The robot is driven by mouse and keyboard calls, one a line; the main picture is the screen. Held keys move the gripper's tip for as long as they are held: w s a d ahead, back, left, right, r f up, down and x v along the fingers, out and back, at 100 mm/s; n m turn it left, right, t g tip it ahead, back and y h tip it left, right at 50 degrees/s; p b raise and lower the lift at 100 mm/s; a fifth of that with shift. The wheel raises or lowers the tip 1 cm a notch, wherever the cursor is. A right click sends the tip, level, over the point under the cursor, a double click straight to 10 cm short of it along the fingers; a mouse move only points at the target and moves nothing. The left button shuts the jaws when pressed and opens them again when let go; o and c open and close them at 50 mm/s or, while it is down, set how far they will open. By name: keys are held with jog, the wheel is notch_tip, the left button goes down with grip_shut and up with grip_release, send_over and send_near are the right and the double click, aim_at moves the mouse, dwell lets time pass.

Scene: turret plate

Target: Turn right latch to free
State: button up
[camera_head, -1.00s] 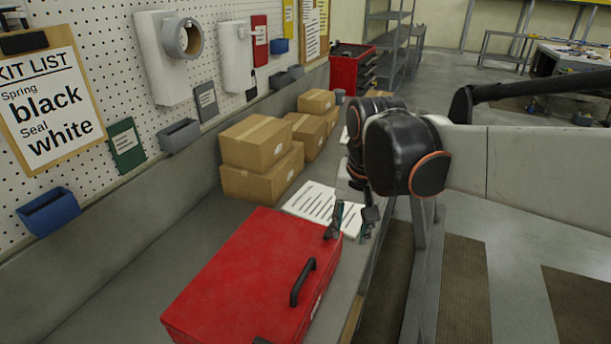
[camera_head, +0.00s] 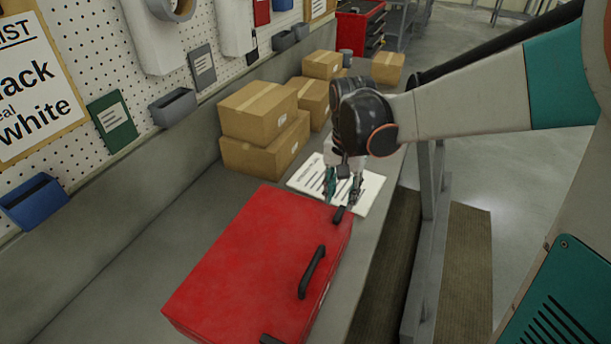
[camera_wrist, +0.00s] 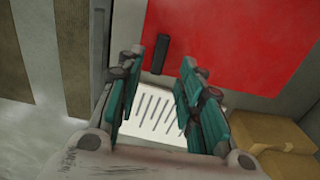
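The closed red case (camera_head: 255,265) lies on the grey bench with a black handle (camera_head: 312,272) on its right-hand side. The far latch (camera_head: 339,215), a short black bar, sits at the case's far right corner; I take it as the right latch. Another dark latch (camera_head: 270,339) is partly cut off at the bottom edge. My gripper (camera_head: 341,201) points down by the far latch, fingers spread and empty. In the wrist view, the latch (camera_wrist: 160,54) lies beyond and between the open fingertips (camera_wrist: 158,72). I cannot tell whether they touch it.
A printed white sheet (camera_head: 370,189) lies on the bench under and behind my gripper. Stacked cardboard boxes (camera_head: 262,113) stand farther back against the pegboard wall. The bench (camera_head: 120,285) left of the case is clear. The aisle floor lies to the right.

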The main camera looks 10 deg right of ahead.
aim_at(339, 212)
jog(key=shift+f+b, duration=0.45)
jog(key=shift+f, duration=2.2)
grip_shut()
